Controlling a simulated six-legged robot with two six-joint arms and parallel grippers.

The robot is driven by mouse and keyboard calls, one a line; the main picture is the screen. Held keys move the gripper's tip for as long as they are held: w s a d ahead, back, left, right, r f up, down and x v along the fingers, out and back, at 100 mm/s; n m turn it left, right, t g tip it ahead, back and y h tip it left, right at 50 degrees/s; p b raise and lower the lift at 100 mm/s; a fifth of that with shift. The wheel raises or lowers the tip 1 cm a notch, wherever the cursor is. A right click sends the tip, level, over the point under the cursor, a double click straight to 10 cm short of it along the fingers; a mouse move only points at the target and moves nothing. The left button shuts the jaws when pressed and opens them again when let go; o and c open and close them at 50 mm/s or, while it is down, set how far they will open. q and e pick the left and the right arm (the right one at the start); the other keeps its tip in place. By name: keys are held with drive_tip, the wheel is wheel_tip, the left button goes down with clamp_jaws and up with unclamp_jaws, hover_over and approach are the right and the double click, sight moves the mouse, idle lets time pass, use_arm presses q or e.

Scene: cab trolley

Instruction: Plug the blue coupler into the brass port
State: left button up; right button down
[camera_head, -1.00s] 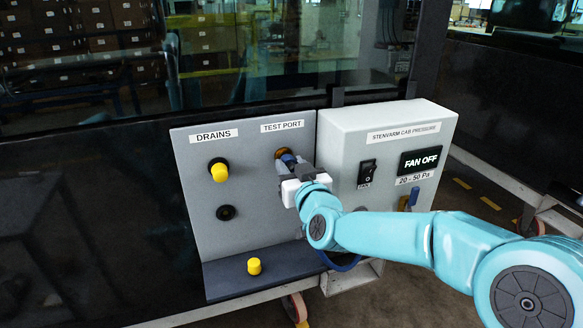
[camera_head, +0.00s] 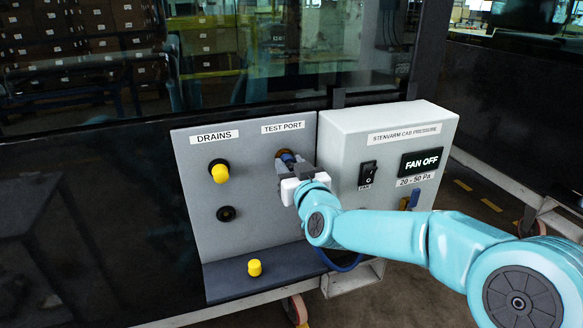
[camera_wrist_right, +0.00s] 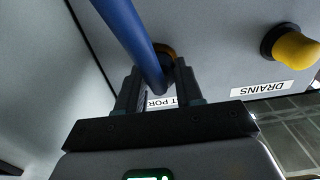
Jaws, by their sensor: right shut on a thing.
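The brass port (camera_head: 283,153) is on the grey panel under the TEST PORT label, mostly hidden behind my gripper. It also shows in the right wrist view (camera_wrist_right: 165,50) as a brown ring just beyond the fingers. My right gripper (camera_head: 292,165) is shut on the blue coupler (camera_head: 288,158) right in front of the port. In the wrist view the coupler's blue hose (camera_wrist_right: 130,35) runs between the fingers and hides the coupler's front end. I cannot tell whether the coupler is seated in the port or only touching it. My left gripper is not in view.
Left of the port is a drain with a yellow cap (camera_head: 219,172) and an open black drain (camera_head: 226,213) below it. A loose yellow cap (camera_head: 254,267) stands on the dark shelf (camera_head: 225,278). The grey pressure box (camera_head: 345,140), with FAN OFF display, juts out close on the right.

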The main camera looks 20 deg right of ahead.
drive_tip(key=c, duration=0.6)
unclamp_jaws()
drive_tip(key=shift+c, duration=0.2)
drive_tip(key=s, duration=1.6)
drive_tip(key=shift+s+d+b, duration=0.2)
drive_tip(key=shift+d+b, duration=0.1)
drive_tip(key=shift+b, duration=0.1)
drive_tip(key=shift+o, duration=0.3)
drive_tip(key=o, duration=0.6)
drive_tip(key=shift+s+d+b, duration=0.15)
drive_tip(key=shift+s+b, duration=1.3)
drive_tip(key=shift+s, duration=3)
